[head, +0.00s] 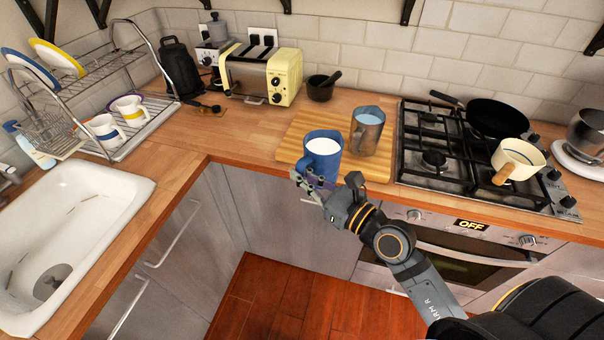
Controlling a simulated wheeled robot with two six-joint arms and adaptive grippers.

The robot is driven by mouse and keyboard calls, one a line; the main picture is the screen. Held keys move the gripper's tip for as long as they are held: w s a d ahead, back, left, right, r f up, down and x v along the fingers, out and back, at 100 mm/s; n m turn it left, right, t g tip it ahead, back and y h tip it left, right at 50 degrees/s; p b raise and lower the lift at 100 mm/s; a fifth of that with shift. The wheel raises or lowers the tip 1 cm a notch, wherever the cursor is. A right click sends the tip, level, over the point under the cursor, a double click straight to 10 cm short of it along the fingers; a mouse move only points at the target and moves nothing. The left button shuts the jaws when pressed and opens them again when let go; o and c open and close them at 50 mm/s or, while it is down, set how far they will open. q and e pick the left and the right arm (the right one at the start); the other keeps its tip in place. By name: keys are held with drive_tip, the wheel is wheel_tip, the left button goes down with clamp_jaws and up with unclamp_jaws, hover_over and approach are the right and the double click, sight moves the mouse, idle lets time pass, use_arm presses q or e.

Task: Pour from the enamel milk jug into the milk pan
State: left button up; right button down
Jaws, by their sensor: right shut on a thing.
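The blue enamel milk jug (323,161) is upright with white milk near its rim. My right gripper (312,184) is shut on it from the front, low on its side. The jug is at the front edge of a wooden board; its base is partly hidden by the gripper, and I cannot tell whether it touches the board. The milk pan (519,158), cream with a wooden handle pointing to the front left, sits on the front right of the hob, well to the right of the jug. My left gripper is not in view.
A metal jug (367,132) stands on the board (296,137) close to the right of the blue jug. A black frying pan (497,118) sits at the back of the gas hob (424,181). A mortar (320,90) and yellow toaster (262,76) stand behind.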

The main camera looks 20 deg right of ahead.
drive_tip(key=w+d+f+m+t+h, duration=0.1)
drive_tip(key=w+d+f+m+h, duration=0.1)
drive_tip(key=f, duration=0.4)
drive_tip(key=w+d+f+m+t+h, duration=0.1)
drive_tip(key=w+d+f+m+h, duration=0.2)
drive_tip(key=f+h, duration=0.3)
drive_tip(key=shift+w+f+m+h, duration=0.4)
drive_tip(key=shift+w, duration=0.1)
drive_tip(key=shift+d, duration=0.1)
